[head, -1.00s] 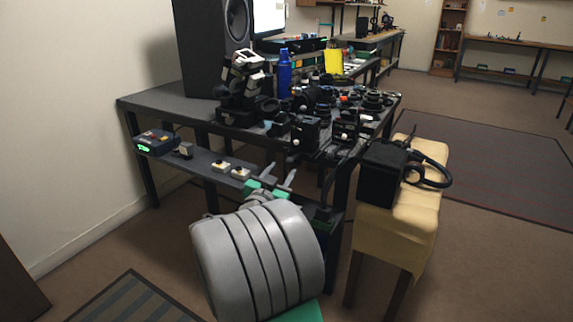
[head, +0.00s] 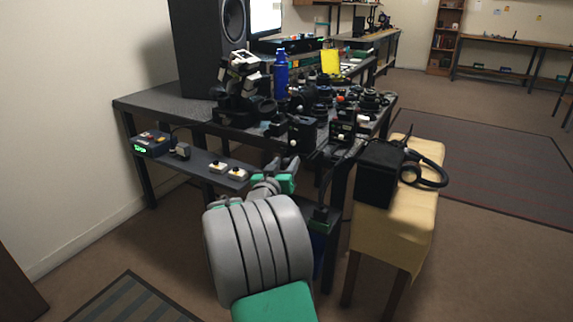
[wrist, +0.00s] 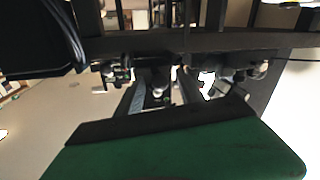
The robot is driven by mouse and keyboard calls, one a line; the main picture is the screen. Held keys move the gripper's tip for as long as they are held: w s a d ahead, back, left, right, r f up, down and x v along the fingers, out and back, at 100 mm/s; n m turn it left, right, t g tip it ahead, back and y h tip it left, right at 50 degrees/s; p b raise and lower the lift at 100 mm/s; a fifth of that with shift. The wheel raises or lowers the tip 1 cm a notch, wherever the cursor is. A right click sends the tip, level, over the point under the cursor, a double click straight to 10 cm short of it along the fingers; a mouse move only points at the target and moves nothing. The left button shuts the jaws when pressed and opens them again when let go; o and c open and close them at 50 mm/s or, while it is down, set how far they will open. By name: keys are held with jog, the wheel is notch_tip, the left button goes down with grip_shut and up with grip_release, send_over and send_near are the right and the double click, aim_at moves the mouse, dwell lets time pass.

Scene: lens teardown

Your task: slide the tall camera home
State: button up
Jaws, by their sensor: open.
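Several dark cameras and lens parts crowd the front right of the black workbench (head: 150,104). Two boxy black cameras stand near its front edge: one at the left (head: 302,134) and one at the right (head: 342,127). I cannot tell for certain which is the tall camera. My gripper (head: 288,166), grey and green, is in front of and below the bench's front edge, apart from both cameras. It is open, and I see nothing held. In the wrist view its fingers (wrist: 162,93) show below a dark bar, with small parts beyond that I cannot identify.
A low shelf (head: 205,163) with small devices runs along the bench's front left. A blue bottle (head: 281,75) and a tall speaker (head: 195,50) stand behind. Carpet at the right is open.

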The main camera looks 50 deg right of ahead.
jog(key=shift+w+d, duration=0.2)
jog(key=shift+d, duration=0.35)
grip_shut()
dwell(1.0)
